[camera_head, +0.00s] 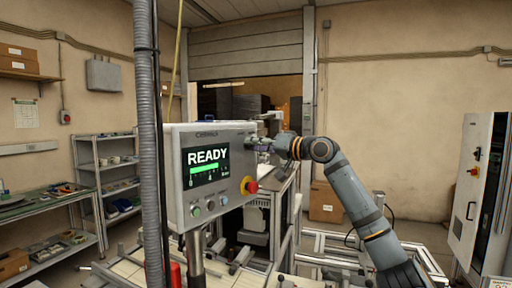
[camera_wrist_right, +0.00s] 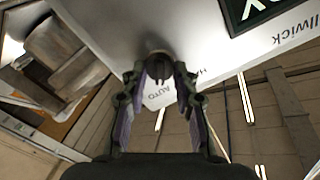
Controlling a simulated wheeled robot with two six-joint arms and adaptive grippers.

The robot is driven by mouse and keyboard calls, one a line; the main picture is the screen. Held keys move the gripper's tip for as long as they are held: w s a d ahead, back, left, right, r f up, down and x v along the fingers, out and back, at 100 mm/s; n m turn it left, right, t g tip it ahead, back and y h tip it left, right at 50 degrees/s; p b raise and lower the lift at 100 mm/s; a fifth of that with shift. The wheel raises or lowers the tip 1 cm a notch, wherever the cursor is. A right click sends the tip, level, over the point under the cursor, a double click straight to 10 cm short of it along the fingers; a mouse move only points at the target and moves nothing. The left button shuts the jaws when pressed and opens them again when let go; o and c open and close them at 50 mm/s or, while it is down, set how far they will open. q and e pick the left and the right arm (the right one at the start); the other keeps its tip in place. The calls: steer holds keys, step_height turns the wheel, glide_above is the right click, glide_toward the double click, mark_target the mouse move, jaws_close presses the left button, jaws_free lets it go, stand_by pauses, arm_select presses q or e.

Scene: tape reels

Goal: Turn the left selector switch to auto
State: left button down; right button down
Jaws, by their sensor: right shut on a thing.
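The grey control panel (camera_head: 180,212) stands on a post left of the middle in the head view. My right gripper (camera_head: 256,145) reaches it from the right at the upper right of its face. In the right wrist view, the gripper (camera_wrist_right: 159,78) is shut on a dark round selector switch (camera_wrist_right: 158,60). The word AUTO shows on the panel beside the switch, and a partly covered label starting with H lies to its right. The fingers hide the switch in the head view. I cannot tell its exact angle. My left gripper is not in view.
The panel's display (camera_head: 206,165) reads READY over a green bar. A red emergency button (camera_head: 250,186) on yellow sits below my right gripper. Small round buttons (camera_head: 210,205) line the panel's lower edge. A grey ribbed conduit (camera_head: 147,130) stands upright left of the panel.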

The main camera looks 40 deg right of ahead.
steer(key=shift+m, duration=0.3)
steer(key=c, duration=1.1)
jaws_free()
steer(key=shift+o, duration=0.2)
step_height(320, 180, up, 10)
steer(key=shift+f, duration=0.1)
